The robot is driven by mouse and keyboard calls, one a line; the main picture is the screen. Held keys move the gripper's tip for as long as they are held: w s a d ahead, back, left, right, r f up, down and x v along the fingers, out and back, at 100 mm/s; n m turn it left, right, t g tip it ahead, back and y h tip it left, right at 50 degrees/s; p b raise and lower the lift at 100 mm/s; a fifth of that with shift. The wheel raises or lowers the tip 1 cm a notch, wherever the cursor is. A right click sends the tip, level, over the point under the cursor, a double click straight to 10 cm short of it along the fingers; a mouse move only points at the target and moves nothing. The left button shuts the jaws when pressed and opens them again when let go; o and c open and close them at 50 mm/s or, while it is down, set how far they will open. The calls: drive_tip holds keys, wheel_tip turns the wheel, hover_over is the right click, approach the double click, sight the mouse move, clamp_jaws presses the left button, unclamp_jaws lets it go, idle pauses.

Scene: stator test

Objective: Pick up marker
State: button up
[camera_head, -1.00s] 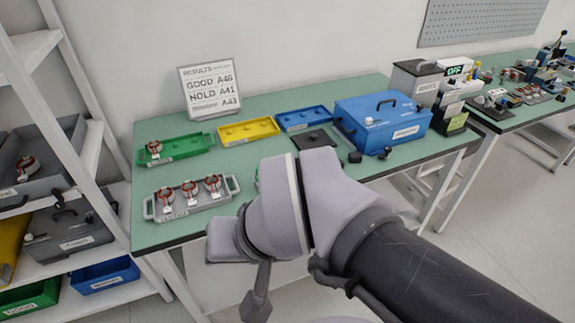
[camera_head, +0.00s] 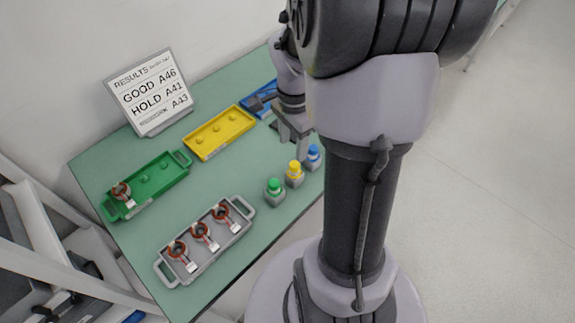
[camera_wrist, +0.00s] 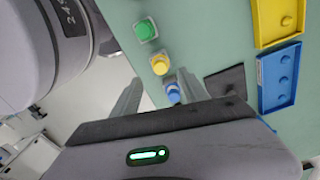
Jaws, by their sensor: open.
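Three markers with square grey bases and coloured round tops stand in a row near the table's front edge: a green marker (camera_head: 275,191), a yellow marker (camera_head: 294,174) and a blue marker (camera_head: 313,157). In the wrist view the green marker (camera_wrist: 145,30) is farthest, the yellow marker (camera_wrist: 159,65) is just beyond my fingertips, and the blue marker (camera_wrist: 173,95) shows between the fingers. My gripper (camera_wrist: 159,78) is open and empty. In the head view my gripper (camera_head: 300,145) is just behind the yellow and blue markers, partly hidden by my arm. Its height above the table is unclear.
A grey tray (camera_head: 208,257) holds three copper-coloured stators. A green tray (camera_head: 160,177) holds one stator. A yellow tray (camera_head: 220,132) and a blue tray (camera_wrist: 279,78) look empty. A dark mat (camera_wrist: 226,82) lies near the blue marker. A results sign (camera_head: 150,93) stands behind.

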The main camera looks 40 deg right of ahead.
sight(294, 165)
wheel_tip(294, 165, down, 5)
drive_tip(key=shift+f+b, duration=0.1)
drive_tip(key=shift+b, duration=0.7)
drive_tip(key=f+b, duration=0.2)
drive_tip(key=f, duration=0.1)
drive_tip(key=f+b, duration=0.1)
drive_tip(key=f, duration=0.1)
drive_tip(key=shift+d+f, duration=0.15)
drive_tip(key=shift+d, duration=0.2)
drive_tip(key=shift+s, duration=0.1)
drive_tip(key=shift+c, duration=1.1)
clamp_jaws()
